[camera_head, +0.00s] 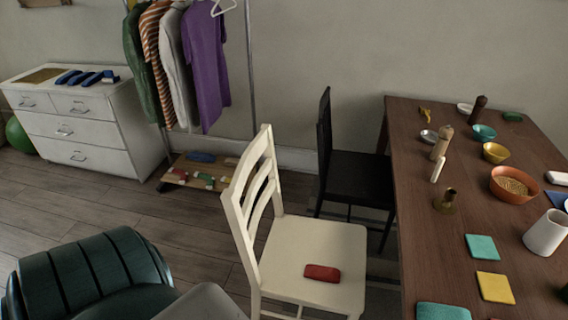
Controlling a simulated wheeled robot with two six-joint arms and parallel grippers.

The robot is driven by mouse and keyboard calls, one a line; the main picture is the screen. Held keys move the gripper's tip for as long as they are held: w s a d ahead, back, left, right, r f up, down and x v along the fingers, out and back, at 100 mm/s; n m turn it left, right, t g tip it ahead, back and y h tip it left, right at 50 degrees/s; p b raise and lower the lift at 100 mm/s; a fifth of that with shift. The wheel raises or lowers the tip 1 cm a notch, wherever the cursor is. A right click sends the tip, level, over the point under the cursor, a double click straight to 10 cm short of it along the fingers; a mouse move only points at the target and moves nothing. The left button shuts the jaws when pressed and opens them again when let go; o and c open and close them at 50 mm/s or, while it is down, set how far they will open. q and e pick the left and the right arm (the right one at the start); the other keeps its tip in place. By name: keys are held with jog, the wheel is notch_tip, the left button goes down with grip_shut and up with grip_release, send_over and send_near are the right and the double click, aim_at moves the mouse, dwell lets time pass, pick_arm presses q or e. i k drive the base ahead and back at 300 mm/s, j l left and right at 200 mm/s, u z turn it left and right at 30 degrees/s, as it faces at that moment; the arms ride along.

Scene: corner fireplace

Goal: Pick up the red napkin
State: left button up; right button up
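A small red folded item, which looks like the red napkin (322,273), lies flat on the seat of the white chair (300,245), towards the seat's front edge. Nothing covers it. The chair stands upright left of the table, with its slatted back on the left side. Neither of my grippers shows in the head view.
A brown table (420,200) at the right bears bowls, mills, a white cup (546,232) and coloured folded cloths. A black chair (350,180) stands behind the white chair. A dark green armchair (95,270) is at lower left.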

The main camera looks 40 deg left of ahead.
aim_at(329, 275)
jog(key=u, duration=0.95)
jog(key=k+j+z, duration=0.1)
jog(key=k+z, duration=0.6)
jog(key=z, duration=0.25)
